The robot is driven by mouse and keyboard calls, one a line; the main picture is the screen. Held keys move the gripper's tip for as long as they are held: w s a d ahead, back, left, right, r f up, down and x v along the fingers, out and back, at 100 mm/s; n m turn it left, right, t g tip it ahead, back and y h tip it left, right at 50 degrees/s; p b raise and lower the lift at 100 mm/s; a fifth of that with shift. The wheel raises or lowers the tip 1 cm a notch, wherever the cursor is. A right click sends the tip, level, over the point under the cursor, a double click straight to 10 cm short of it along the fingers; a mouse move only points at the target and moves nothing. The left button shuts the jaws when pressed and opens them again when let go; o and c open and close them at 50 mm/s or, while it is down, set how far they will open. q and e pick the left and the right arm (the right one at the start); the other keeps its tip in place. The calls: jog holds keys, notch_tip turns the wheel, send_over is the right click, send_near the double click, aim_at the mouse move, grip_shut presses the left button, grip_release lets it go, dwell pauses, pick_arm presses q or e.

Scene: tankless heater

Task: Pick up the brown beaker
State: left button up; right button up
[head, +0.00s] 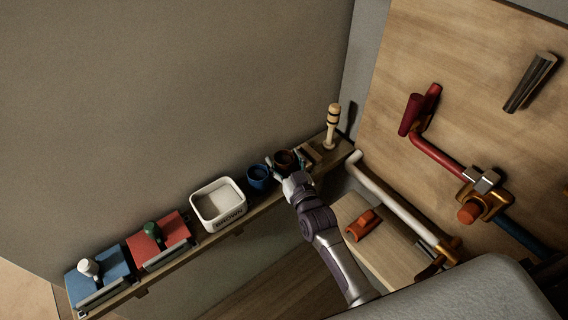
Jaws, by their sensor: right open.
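The brown beaker (285,160) stands on the narrow wooden shelf (172,256), just right of a blue beaker (258,178). My right gripper (290,170) is at the brown beaker, its fingers reaching over or around the near side; the arm partly hides the beaker's lower part. The gripper is open. I cannot tell whether the fingers touch the beaker. My left gripper is not in view.
On the shelf are a white BROWN-labelled bin (218,204), a red box (160,240), a blue box (100,277) and a wooden-handled tool (332,125). Pipes (400,212) and a wooden panel (470,80) stand at right. An orange part (362,225) lies below.

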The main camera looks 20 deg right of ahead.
aim_at(286, 157)
jog(key=shift+c, duration=0.2)
jog(key=c, duration=1.1)
jog(key=shift+r, duration=0.15)
jog(key=shift+r, duration=0.25)
jog(key=r, duration=0.3)
jog(key=shift+s+d+r+b, duration=0.15)
jog(key=shift+d+r+b, duration=0.1)
jog(key=shift+r+b, duration=0.1)
jog(key=shift+s+d+r+b, duration=0.25)
jog(key=shift+s+d+r, duration=0.8)
jog(key=shift+d, duration=0.55)
jog(key=shift+s+d+r+b, duration=0.2)
jog(key=shift+s+d+r, duration=0.85)
jog(key=shift+d, duration=0.5)
jog(key=shift+s+d+r+b, duration=0.25)
jog(key=shift+s+d+r, duration=0.6)
jog(key=shift+d+r, duration=0.55)
